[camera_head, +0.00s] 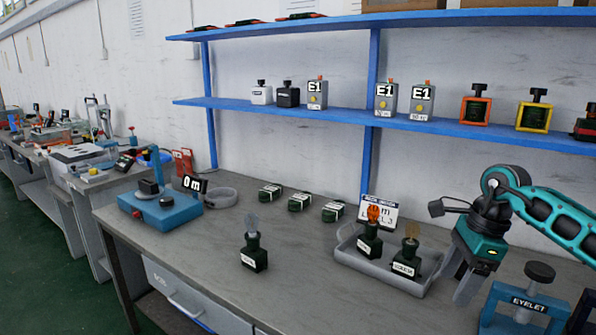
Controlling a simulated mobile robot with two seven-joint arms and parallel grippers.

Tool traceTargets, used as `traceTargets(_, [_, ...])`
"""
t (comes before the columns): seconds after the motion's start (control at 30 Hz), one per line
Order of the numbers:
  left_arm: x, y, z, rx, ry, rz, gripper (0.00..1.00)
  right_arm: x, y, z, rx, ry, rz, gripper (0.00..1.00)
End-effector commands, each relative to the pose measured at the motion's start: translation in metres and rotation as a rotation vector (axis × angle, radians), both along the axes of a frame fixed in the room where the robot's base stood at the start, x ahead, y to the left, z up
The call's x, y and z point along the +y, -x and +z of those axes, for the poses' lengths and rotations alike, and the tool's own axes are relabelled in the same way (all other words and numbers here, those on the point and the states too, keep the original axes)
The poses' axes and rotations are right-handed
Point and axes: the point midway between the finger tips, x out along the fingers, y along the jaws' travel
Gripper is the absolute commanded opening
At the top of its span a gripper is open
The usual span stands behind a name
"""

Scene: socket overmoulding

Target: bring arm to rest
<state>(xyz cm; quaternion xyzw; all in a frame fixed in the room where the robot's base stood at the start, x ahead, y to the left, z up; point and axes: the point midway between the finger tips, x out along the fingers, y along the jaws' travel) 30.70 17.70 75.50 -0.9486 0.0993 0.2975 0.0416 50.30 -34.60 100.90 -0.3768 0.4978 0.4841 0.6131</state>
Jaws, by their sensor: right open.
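My right arm (545,208) is teal and comes in from the right edge. My right gripper (468,276) is open, its fingers pointing down over the table, with nothing seen between them. It hangs just right of the grey tray (372,277), close to its right end. The tray holds two dark green bottle-like pieces: one with an orange top (369,243) and one with a brownish round top (407,260). My left gripper does not show in this view.
A dark green piece with a clear disc top (253,254) stands alone mid-table. Three dark blocks (299,201) lie behind it. A blue device (160,209) stands left. A blue EYELET fixture (527,306) is close right of the gripper. Blue shelves (350,118) run above. The front table is clear.

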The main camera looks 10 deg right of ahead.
Motion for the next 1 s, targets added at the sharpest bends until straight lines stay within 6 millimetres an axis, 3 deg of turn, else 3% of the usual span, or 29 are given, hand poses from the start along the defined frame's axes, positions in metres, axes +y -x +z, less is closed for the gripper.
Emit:
traceTargets(0.03, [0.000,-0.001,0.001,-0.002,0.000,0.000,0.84,0.029,0.001,-0.016,0.004,-0.090,0.003,0.70])
traceTargets(0.17, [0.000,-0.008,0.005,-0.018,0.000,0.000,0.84,0.110,0.010,-0.043,0.029,-0.378,-0.040,0.70])
traceTargets(0.2, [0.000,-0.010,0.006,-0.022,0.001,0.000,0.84,0.138,0.015,-0.048,0.049,-0.489,-0.073,0.70])
traceTargets(0.3, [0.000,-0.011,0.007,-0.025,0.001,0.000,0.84,0.201,0.030,-0.052,0.129,-0.779,-0.197,0.70])
traceTargets(0.43, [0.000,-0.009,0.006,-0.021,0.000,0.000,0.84,0.256,0.044,-0.043,0.292,-1.144,-0.439,0.70])
traceTargets(0.53, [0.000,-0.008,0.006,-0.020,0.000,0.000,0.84,0.274,0.048,-0.036,0.453,-1.396,-0.685,0.70])
traceTargets(0.67, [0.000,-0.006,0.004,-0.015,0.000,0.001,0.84,0.271,0.047,-0.040,0.698,-1.673,-1.071,0.70])
traceTargets(0.77, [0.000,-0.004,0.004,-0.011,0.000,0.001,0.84,0.253,0.048,-0.061,0.903,-1.834,-1.413,0.70])
traceTargets(0.93, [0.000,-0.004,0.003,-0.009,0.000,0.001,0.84,0.210,0.075,-0.131,1.266,-1.981,-2.079,0.70])
traceTargets(0.97, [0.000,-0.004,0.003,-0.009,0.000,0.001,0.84,0.203,0.084,-0.146,-1.241,1.857,2.057,0.70])
traceTargets(1.0, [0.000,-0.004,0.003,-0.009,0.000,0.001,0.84,0.195,0.098,-0.165,-1.200,1.698,2.017,0.70])
